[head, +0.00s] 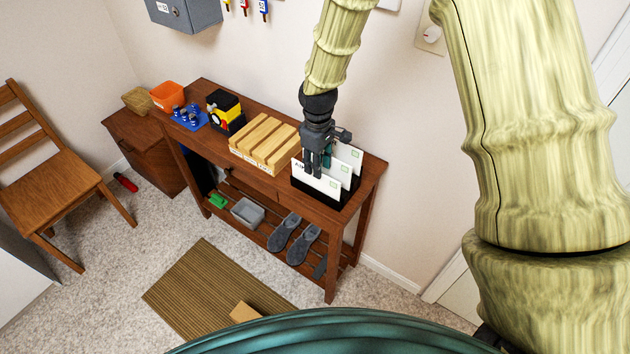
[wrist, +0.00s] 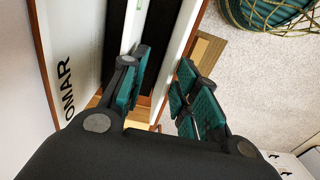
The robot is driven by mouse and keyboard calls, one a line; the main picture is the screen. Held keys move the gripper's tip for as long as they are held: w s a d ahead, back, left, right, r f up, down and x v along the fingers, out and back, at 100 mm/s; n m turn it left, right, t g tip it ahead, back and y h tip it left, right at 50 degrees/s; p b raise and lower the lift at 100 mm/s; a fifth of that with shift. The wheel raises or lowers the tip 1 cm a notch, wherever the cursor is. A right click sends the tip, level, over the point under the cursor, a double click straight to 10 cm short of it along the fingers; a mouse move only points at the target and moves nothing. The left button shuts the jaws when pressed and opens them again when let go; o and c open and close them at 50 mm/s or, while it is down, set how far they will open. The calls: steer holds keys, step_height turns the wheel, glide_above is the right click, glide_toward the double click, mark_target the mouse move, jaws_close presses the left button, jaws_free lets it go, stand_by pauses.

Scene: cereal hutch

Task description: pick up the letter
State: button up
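Several white letters stand upright in a black letter holder (head: 328,201) at the right end of the wooden console table. The front letter (head: 322,184) has dark print at its upper left and a green mark at its right. My gripper (head: 318,168) points down over it, with its fingers at the letter's top edge. In the wrist view the gripper (wrist: 165,85) is open, and the front letter (wrist: 177,52) shows edge-on between the green finger pads, with gaps visible. A letter marked OMAR (wrist: 75,50) stands to the left, outside the fingers. The lower parts of the letters are hidden.
A slatted wooden sorter (head: 265,143) stands left of the holder on the table (head: 283,190). Farther left are a yellow and black item (head: 225,110), a blue tray (head: 190,118) and an orange bin (head: 167,95). The wall is close behind. Grey shoes (head: 293,237) lie on the lower shelf.

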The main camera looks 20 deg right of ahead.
mark_target(315, 183)
steer(key=shift+s+a+f+p, duration=0.2)
steer(key=shift+s+f+p, duration=0.1)
steer(key=shift+s+p, duration=0.3)
steer(key=f, duration=0.1)
steer(key=f+p, duration=0.1)
steer(key=f, duration=0.1)
steer(key=shift+w+a, duration=0.2)
steer(key=shift+w, duration=0.15)
steer(key=shift+s+f, duration=0.25)
steer(key=shift+f, duration=0.25)
steer(key=shift+w, duration=0.1)
steer(key=shift+c, duration=0.2)
jaws_close()
